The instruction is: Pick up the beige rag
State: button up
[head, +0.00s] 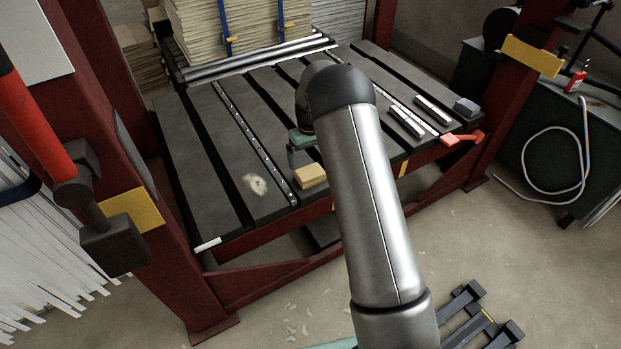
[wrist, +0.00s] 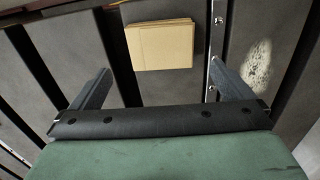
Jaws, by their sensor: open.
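The beige rag (head: 311,176) is a small folded block lying on the dark slatted table (head: 190,130), near its front edge. In the wrist view the rag (wrist: 160,45) lies flat beyond my fingertips, between them from side to side. My gripper (wrist: 160,72) is open and empty, with its two fingers spread wider than the rag. In the head view my gripper (head: 293,158) is just behind and left of the rag, partly hidden by my arm. I see no contact with the rag.
A pale stain (head: 255,184) marks the table left of the rag. A white bar (head: 207,244) lies at the front left corner. Metal bars (head: 407,122), a grey block (head: 466,106) and a red part (head: 462,139) are at the right. Stacked boards (head: 220,35) stand behind; red posts flank the table.

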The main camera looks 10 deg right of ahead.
aim_at(311, 172)
jog(key=f, duration=0.2)
jog(key=f+b, duration=0.1)
jog(key=f, duration=0.1)
jog(key=f+b, duration=0.1)
jog(key=f, duration=0.2)
jog(key=shift+s, duration=0.4)
jog(key=shift+r, duration=0.1)
jog(key=c, duration=0.9)
